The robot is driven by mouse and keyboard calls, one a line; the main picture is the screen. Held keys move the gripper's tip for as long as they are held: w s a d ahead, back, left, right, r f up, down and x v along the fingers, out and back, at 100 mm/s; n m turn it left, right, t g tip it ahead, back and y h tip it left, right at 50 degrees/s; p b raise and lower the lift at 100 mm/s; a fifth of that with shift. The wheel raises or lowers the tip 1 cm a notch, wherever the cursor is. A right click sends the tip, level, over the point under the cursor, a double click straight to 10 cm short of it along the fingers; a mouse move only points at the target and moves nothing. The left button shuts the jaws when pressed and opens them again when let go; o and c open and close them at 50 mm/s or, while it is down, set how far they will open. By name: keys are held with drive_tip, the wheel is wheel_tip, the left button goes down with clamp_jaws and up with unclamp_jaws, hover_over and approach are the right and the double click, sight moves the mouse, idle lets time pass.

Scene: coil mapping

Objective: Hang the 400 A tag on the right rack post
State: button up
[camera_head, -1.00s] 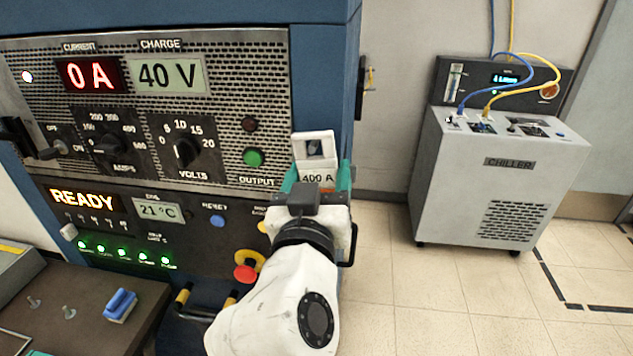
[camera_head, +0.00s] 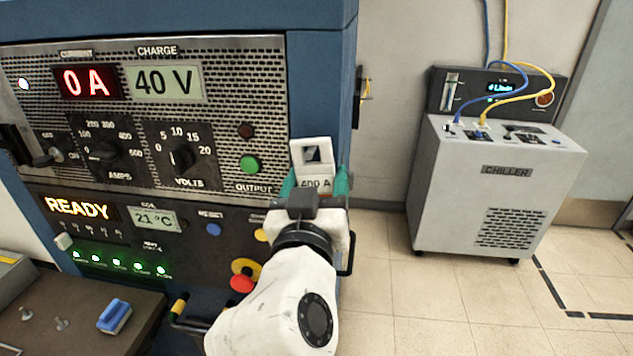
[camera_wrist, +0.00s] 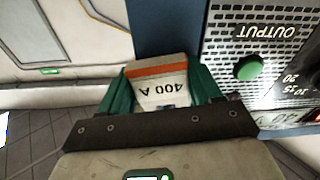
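The 400 A tag (camera_head: 314,156) is white with a square hole in its upper part. My gripper (camera_head: 315,180) is shut on it, with green fingers on both sides, in front of the rack's right edge. In the wrist view the tag (camera_wrist: 160,88) appears upside down between the green fingers (camera_wrist: 163,95), with an orange stripe along one edge. The blue rack (camera_head: 330,75) stands behind the tag. A small yellowish fitting (camera_head: 364,89) sticks out beyond the rack's right side; I cannot tell whether it is the right post.
The rack front has a green output button (camera_head: 250,164), knobs and a red stop button (camera_head: 242,282). A bench (camera_head: 75,310) with a blue block (camera_head: 114,317) is at lower left. The chiller (camera_head: 490,190) stands right, with open floor (camera_head: 430,305) before it.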

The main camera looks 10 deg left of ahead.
drive_tip(key=o, duration=0.5)
drive_tip(key=shift+d+f, duration=0.1)
drive_tip(key=shift+o, duration=0.2)
drive_tip(key=shift+c, duration=0.4)
drive_tip(key=shift+o, duration=0.5)
drive_tip(key=shift+a, duration=0.2)
